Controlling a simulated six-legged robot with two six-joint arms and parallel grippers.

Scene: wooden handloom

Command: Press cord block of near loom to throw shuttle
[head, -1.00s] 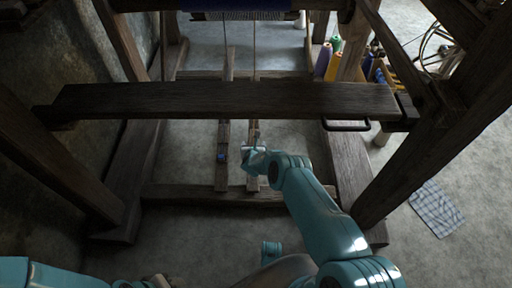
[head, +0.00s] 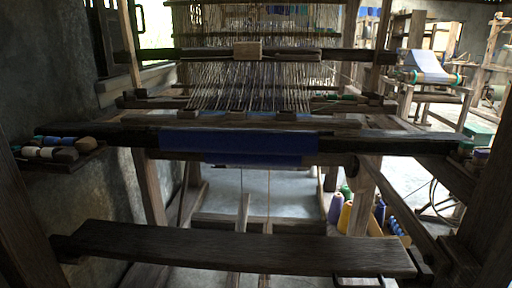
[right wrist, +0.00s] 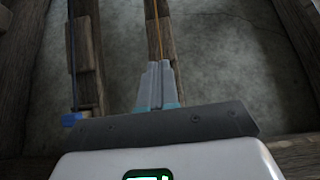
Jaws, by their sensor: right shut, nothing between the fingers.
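The near loom fills the head view, with a strip of blue cloth (head: 240,142) over its front beam and pale warp threads (head: 250,85) behind. A light wooden block (head: 247,50), which looks like the cord block, sits mid-span on the dark crossbar (head: 205,54). I cannot make out a shuttle. My right gripper (right wrist: 157,68) shows in the right wrist view, shut and empty. Its fingertips are over a wooden treadle (right wrist: 158,35) with a cord; I cannot tell whether they touch. My left gripper is not in view.
A bench plank (head: 240,248) crosses the front of the loom. A tray of bobbins (head: 55,150) is at the left, and coloured cones (head: 345,215) stand at the lower right. A second treadle (right wrist: 86,60) with a blue clip (right wrist: 72,119) lies left of my right gripper.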

